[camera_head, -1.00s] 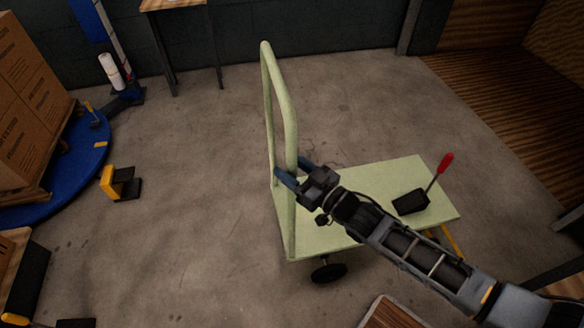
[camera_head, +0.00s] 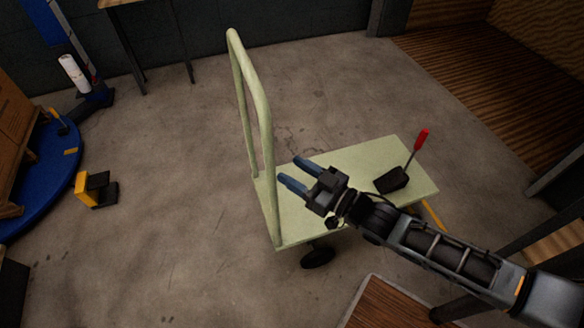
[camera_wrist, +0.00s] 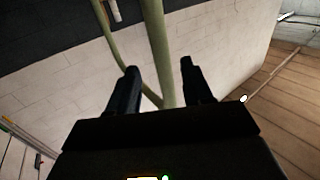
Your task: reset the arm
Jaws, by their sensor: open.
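My gripper (camera_head: 293,172) is open and empty in the head view. It shows above the pale green cart bed (camera_head: 350,160), with its blue fingertips pointing left toward the cart's upright handle (camera_head: 265,120). In the wrist view my gripper (camera_wrist: 160,82) has its two dark fingers spread apart, and the handle's green tube (camera_wrist: 156,40) shows beyond and between them. I cannot tell how far the fingers are from the tube, but nothing is held. My arm reaches in from the lower right.
A black block with a red-handled lever (camera_head: 392,180) sits on the cart bed's right part. A wooden-topped surface (camera_head: 385,305) is at the bottom. A blue round platform (camera_head: 65,185) and a yellow-and-black object (camera_head: 97,190) are at left. The floor (camera_head: 170,240) between is clear.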

